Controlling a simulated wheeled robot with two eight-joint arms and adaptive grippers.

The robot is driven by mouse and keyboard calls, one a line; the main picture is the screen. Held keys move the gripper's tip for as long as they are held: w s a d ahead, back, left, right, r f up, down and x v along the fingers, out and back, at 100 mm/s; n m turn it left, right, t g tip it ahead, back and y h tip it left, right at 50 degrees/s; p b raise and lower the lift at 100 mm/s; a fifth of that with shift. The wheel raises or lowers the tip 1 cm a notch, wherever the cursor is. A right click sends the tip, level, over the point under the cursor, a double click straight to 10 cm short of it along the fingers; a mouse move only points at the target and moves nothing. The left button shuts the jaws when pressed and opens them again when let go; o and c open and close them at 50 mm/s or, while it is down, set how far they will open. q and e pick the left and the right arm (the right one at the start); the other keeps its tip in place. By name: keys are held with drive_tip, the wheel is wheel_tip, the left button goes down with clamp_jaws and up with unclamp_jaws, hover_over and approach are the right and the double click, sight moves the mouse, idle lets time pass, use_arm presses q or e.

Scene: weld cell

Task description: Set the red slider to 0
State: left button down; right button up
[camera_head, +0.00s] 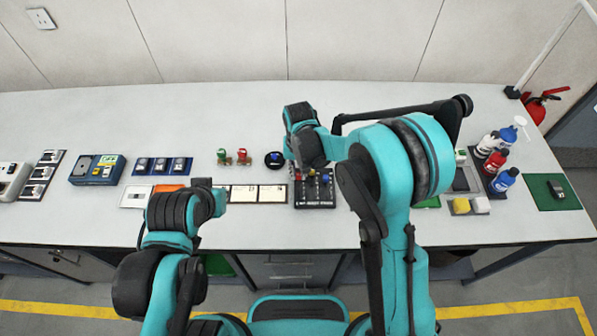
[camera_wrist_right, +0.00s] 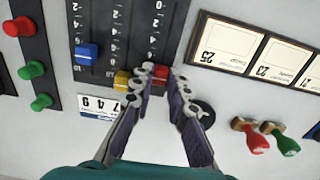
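The red slider (camera_wrist_right: 160,73) is a small red knob on a dark slider panel (camera_wrist_right: 109,22), in the right wrist view. It sits at the end of its track away from the 0 mark, which shows at the picture's top. My right gripper (camera_wrist_right: 161,71) has its fingertips on either side of the red knob; whether they press on it is unclear. A yellow slider (camera_wrist_right: 123,78) sits just left of the fingers, and a blue slider (camera_wrist_right: 87,53) is farther left. In the head view, my right wrist partly covers the panel (camera_head: 315,200). My left gripper (camera_head: 208,193) is mostly hidden by its arm.
A white label with digits (camera_wrist_right: 98,105) adjoins the panel. Red and green buttons (camera_wrist_right: 32,70) lie left of it in the wrist view. The rear bench (camera_head: 200,105) is clear.

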sight(299, 200)
drive_tip(key=s+b, duration=0.1)
drive_tip(key=s, duration=0.6)
drive_tip(key=shift+s, duration=0.2)
clamp_jaws()
drive_tip(key=shift+s, duration=0.1)
drive_tip(key=o, duration=0.5)
unclamp_jaws()
drive_tip(key=shift+s, duration=0.1)
wheel_tip(299, 200, up, 12)
